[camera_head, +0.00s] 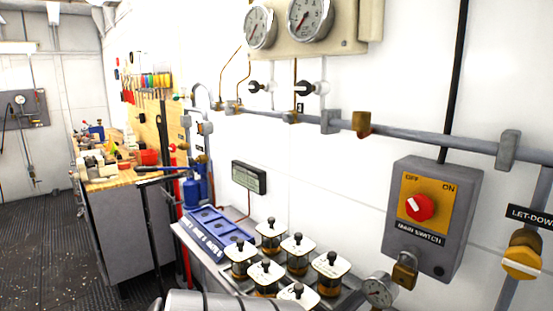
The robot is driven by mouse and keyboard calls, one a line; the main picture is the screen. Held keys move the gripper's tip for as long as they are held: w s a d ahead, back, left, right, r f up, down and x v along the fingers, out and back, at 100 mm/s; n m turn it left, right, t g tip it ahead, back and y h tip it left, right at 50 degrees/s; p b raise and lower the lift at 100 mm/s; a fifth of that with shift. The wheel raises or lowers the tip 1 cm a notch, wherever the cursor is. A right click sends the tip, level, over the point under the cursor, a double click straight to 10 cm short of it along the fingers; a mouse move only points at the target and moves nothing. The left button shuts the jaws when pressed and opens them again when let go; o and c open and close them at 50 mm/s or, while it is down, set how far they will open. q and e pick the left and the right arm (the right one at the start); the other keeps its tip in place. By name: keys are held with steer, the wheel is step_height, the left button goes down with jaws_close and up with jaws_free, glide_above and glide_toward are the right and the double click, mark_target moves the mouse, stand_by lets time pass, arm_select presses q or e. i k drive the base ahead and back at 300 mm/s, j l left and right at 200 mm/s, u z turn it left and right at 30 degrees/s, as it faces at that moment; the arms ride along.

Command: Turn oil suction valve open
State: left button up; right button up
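No valve labelled as oil suction can be made out. A yellow-handled valve (522,258) sits on a pipe at the far right, below a black label that reads "LET-DOWN", cut by the picture's edge. Two small valves with dark knobs, a left one (256,86) and a right one (305,88), are on the wall below the gauges. Several square-topped jars with black knobs, one of them here (331,265), stand on the bench below. Neither of my grippers shows in the head view.
A grey main switch box (437,215) with a red knob projects from the right wall. Two round gauges hang above a horizontal pipe (405,133). A blue tray (213,228) lies on the bench. A cluttered workbench (115,230) stands at left, beside open dark floor (40,250).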

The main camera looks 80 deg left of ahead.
mark_target(172, 147)
steer(key=u, duration=2.9)
steer(key=z, duration=0.5)
steer(key=i+j+z, duration=0.2)
steer(key=j+z, duration=0.25)
steer(key=i+j+z, duration=0.1)
steer(key=j+z, duration=0.95)
steer(key=j, duration=0.45)
steer(key=j+z, duration=0.15)
steer(key=j, duration=0.4)
steer(key=k+j+z, duration=0.1)
steer(key=j, duration=0.45)
steer(key=k+j+z, duration=0.1)
steer(key=j, duration=0.45)
